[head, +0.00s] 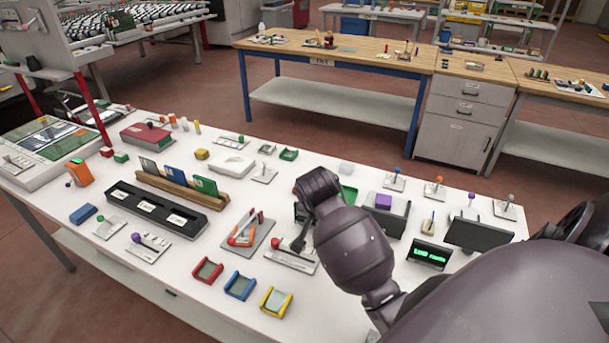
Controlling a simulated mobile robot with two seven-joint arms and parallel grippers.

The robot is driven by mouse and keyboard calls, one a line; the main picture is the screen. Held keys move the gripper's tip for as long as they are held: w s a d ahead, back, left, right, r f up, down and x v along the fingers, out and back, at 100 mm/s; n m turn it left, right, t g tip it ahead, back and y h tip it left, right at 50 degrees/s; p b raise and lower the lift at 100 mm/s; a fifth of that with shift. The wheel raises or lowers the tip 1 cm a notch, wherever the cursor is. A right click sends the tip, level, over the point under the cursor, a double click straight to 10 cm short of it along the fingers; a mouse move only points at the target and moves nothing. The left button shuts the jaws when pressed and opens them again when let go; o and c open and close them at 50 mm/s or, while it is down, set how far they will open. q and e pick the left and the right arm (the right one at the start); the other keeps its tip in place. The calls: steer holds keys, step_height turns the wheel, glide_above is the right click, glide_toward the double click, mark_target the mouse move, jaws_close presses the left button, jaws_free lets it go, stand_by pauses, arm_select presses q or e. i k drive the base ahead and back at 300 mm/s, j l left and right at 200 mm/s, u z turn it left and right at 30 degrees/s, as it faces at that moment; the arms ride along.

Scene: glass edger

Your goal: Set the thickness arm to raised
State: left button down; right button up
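My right arm comes in from the right, bent over the middle of the white table. The small dark part at its far end, by a grey plate (281,258), may be my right gripper or a lever on that plate; I cannot tell whether the gripper is open or shut. Left of it is a grey plate (262,236) with red-orange levers (243,236). No readable label shows which control is the thickness arm. My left gripper is not in view.
The white table (200,278) holds many small controls. Red, blue and yellow trays (240,286) lie along its front. A black rack (150,210) stands left, a green-lit display (429,254) right. A wooden bench (340,58) stands behind.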

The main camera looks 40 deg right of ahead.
mark_target(231, 241)
steer(key=k+j, duration=0.75)
steer(key=j, duration=0.15)
